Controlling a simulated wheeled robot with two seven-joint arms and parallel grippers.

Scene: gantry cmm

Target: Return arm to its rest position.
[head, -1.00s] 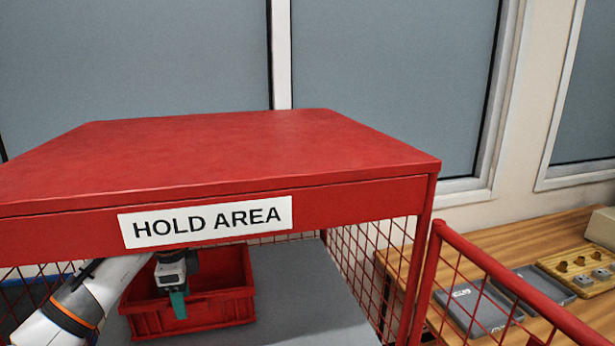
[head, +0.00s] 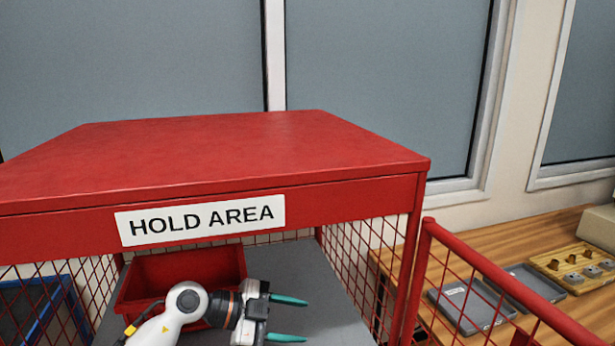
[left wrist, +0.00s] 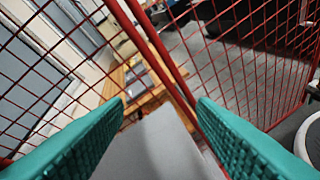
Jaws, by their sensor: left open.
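My left gripper (head: 288,319) is open and empty, its two teal fingers apart and pointing right in the head view. It is in front of the red bin (head: 182,268), above the grey shelf (head: 318,290) of the red hold-area cage. In the left wrist view the teal fingers (left wrist: 160,125) stand apart with nothing between them, facing red mesh. The white forearm comes in from the bottom left and covers part of the bin. My right gripper is not in view.
The red cage roof (head: 230,155) with its "HOLD AREA" sign (head: 200,220) overhangs the shelf. An open mesh door (head: 480,270) stands at the right.

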